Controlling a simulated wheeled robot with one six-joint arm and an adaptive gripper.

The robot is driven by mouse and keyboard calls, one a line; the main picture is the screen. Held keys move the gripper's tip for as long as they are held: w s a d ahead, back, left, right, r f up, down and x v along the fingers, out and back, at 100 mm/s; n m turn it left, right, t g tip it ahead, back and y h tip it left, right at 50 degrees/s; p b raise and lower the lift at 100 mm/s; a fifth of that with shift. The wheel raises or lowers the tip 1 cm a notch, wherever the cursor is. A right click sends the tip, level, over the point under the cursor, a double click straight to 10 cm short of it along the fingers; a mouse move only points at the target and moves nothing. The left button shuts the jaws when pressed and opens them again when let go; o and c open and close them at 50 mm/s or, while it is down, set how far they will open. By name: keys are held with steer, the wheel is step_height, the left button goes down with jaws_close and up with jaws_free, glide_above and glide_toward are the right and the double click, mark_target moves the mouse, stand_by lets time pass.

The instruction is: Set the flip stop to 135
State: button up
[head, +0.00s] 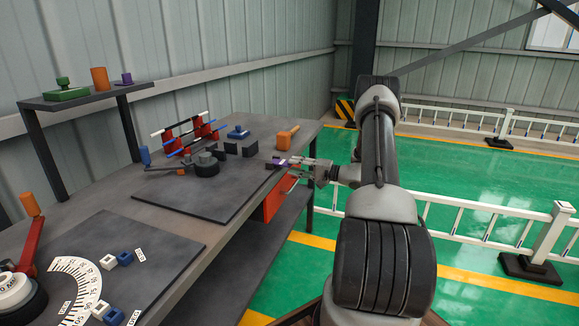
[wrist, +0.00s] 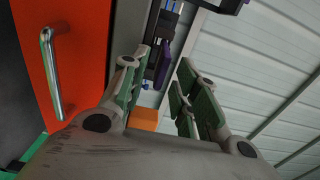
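A small purple piece on a dark mount (head: 278,161), which looks like the flip stop, is at the right edge of the bench. In the wrist view the purple piece (wrist: 163,62) shows ahead, between the lines of my two fingers. My gripper (head: 300,165) is beside the bench edge, pointing left at this piece. In the wrist view my gripper (wrist: 160,95) has its fingers apart with nothing clearly held. Whether the fingertips touch the purple piece cannot be told. No mark reading 135 can be read near it.
An orange door (wrist: 65,60) with a metal handle is close to the left of my gripper. The bench (head: 235,195) holds a dark clamp (head: 205,165), an orange block (head: 287,137) and a numbered white dial (head: 85,275). Open green floor and white railings lie to the right.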

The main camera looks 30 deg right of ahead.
steer(key=v, duration=0.8)
steer(key=shift+s+d, duration=0.25)
steer(key=shift+s, duration=0.05)
